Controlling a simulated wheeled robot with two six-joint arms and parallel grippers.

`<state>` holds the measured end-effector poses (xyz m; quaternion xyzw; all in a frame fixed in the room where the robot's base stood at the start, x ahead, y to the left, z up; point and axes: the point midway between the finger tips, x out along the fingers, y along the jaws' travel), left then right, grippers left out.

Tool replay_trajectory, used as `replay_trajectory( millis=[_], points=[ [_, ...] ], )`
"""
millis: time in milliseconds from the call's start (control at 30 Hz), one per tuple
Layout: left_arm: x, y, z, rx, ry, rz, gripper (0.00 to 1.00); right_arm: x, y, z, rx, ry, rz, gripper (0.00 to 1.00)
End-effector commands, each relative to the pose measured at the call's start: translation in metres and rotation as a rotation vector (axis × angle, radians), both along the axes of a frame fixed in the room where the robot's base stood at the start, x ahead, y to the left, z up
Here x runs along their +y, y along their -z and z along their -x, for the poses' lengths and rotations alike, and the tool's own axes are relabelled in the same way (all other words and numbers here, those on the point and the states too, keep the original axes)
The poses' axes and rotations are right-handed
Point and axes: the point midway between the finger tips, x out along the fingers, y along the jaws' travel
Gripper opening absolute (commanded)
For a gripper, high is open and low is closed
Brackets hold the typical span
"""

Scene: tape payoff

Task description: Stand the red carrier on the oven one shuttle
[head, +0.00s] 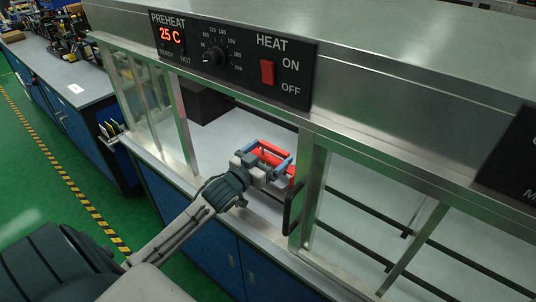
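The red carrier (272,158) is inside the opening of the left oven, just above or on its pale floor; I cannot tell which. My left gripper (273,154) reaches in from the lower left. Its blue-grey fingers are apart, with red parts of the carrier between and beside them. The gripper hides much of the carrier, and I cannot tell whether the fingers press on it. The left oven (225,85) has a preheat display reading 25 C. I cannot make out the shuttle clearly. My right gripper is not in view.
A dark door handle (292,207) and metal frame post (312,185) stand close right of the gripper. A glass panel (145,95) stands at the left. Dark rails (435,240) run inside the right bay. A cluttered workbench (75,85) is at the upper left.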

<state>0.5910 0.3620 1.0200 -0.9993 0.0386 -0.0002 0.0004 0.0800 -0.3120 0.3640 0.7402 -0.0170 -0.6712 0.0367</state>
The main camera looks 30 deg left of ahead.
Motion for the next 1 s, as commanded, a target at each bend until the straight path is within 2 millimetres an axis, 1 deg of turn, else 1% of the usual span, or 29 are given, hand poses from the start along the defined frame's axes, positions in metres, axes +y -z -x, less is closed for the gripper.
replay_trajectory(
  millis=[167, 267, 367, 700, 1000],
  points=[
    [0.000, -0.002, 0.000, 0.000, 0.000, 0.000, 1.00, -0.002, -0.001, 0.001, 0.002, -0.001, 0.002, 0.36],
    [0.001, -0.001, 0.005, 0.002, 0.000, -0.002, 1.00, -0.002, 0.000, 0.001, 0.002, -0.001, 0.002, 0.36],
    [0.002, -0.001, 0.014, 0.003, -0.001, -0.006, 1.00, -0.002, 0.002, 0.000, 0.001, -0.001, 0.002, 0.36],
    [0.004, 0.000, 0.059, 0.003, 0.002, -0.006, 1.00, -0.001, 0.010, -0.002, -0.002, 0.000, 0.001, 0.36],
    [0.006, -0.001, 0.092, 0.000, 0.004, -0.007, 1.00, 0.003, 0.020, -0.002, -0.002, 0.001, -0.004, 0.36]
  ],
)
